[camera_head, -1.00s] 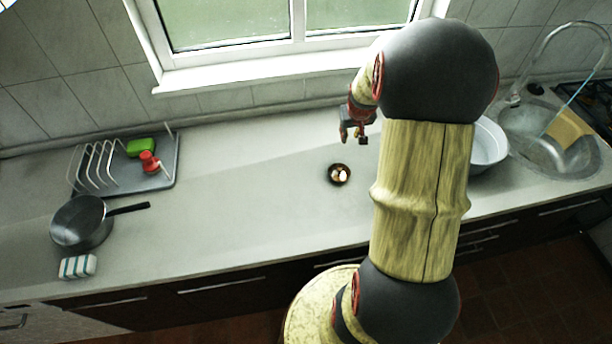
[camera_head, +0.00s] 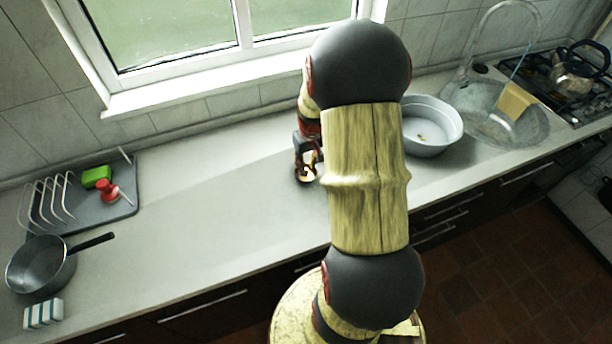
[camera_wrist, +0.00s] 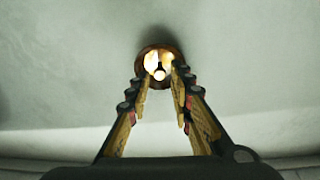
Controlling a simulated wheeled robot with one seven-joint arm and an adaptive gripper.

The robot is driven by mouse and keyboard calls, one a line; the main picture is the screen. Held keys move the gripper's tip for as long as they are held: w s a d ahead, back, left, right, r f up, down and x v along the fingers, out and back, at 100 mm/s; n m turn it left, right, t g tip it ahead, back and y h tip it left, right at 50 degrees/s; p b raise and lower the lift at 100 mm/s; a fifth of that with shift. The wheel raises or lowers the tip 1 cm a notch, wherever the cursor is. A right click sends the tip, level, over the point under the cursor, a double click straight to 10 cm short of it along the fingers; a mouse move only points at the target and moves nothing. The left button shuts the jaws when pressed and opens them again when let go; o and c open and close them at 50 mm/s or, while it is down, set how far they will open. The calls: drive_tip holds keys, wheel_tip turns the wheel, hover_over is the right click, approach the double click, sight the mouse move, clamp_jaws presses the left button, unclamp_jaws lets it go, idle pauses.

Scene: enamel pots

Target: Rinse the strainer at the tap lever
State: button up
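A small round brown dish-like thing (camera_wrist: 148,52) with bright spots inside lies on the counter. I cannot tell whether it is the strainer; no other strainer shows. In the wrist view it is just beyond my gripper (camera_wrist: 159,75), whose fingers are apart, the tips overlapping its near edge in the picture. In the head view my gripper (camera_head: 307,170) is low over the counter and partly covers it. The tap (camera_head: 470,43) has a tall curved spout over the round metal sink (camera_head: 475,103) at the right. A small dark knob (camera_head: 480,68) stands behind the sink; I cannot tell if it is the lever.
A pale round basin (camera_head: 433,148) stands left of the sink. A kettle (camera_head: 575,75) is on the hob. At the left are a dish rack (camera_head: 120,205), a pan (camera_head: 40,268) and a striped block (camera_head: 43,314).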

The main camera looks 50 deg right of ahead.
drive_tip(key=shift+w+d+f, duration=0.1)
drive_tip(key=shift+w+f, duration=0.1)
drive_tip(key=shift+f, duration=0.8)
drive_tip(key=shift+c, duration=0.4)
clamp_jaws()
